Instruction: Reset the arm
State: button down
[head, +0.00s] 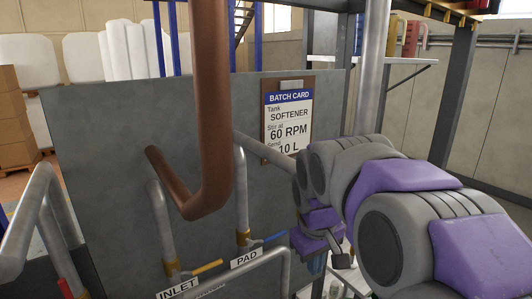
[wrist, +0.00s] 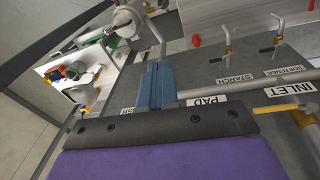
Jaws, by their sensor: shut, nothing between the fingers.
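My gripper (wrist: 157,75) shows in the wrist view as two blue fingers held together beyond a black plate and purple body. The fingers are shut with nothing between them. They point towards the pipes and partly cover a label ending in "SH". In the head view my grey and purple arm reaches in from the lower right and bends downward near the panel.
A grey panel (head: 100,150) carries a batch card (head: 287,118). A thick brown pipe (head: 211,100) hangs in front. Valves labelled INLET (head: 178,285) and PAD (head: 246,258) stand left of my arm. A white shelf (wrist: 80,70) with several coloured items is at left in the wrist view.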

jog(key=s+d+f+m+g+b, duration=0.1)
jog(key=s+f+b, duration=0.5)
jog(key=s+f, duration=0.6)
jog(key=s+d+f+m+g+b, duration=0.2)
jog(key=s+f+b, duration=0.4)
jog(key=s+f, duration=0.7)
jog(key=s+d+m, duration=0.1)
jog(key=s+m, duration=0.1)
jog(key=s, duration=0.2)
jog(key=shift+s+y, duration=0.15)
jog(key=shift+y, duration=0.25)
jog(key=shift+a, duration=0.3)
jog(key=shift+d, duration=0.2)
